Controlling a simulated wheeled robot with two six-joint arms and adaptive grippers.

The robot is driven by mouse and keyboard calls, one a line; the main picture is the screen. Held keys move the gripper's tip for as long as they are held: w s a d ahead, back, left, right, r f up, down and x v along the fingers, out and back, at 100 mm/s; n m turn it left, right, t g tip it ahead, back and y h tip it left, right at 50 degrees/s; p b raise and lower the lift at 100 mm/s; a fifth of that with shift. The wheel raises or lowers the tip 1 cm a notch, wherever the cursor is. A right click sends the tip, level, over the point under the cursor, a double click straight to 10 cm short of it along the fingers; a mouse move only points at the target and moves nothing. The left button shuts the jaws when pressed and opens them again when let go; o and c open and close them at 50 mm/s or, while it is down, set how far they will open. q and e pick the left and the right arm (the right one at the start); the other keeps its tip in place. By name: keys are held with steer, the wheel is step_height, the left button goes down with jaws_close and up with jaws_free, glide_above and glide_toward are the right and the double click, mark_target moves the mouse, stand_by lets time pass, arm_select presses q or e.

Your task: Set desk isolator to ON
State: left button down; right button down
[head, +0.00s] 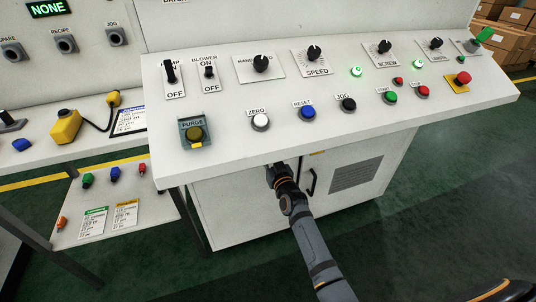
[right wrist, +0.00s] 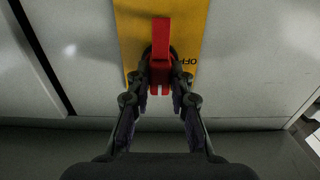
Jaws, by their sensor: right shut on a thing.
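The desk isolator's red handle (right wrist: 162,33) stands on a yellow plate (right wrist: 134,22) in the right wrist view. An upside-down OFF label shows on the plate to the right of the handle; no ON label is visible. My right gripper (right wrist: 160,62) is shut on the handle, with a finger on each side. In the head view my right gripper (head: 277,172) is just under the desk's front edge, against the cabinet front. The isolator is hidden there. My left gripper is not in view.
The sloped white desk (head: 225,160) carries switches, knobs and buttons above the gripper. A black door handle (head: 311,182) and a vent grille (head: 356,174) are on the cabinet to the right. A side table (head: 130,185) stands left.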

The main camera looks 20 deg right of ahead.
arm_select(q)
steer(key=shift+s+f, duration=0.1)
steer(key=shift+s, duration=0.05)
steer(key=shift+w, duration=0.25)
arm_select(e)
steer(key=c, duration=1.2)
jaws_free()
steer(key=s, duration=1.2)
steer(key=shift+d, duration=0.15)
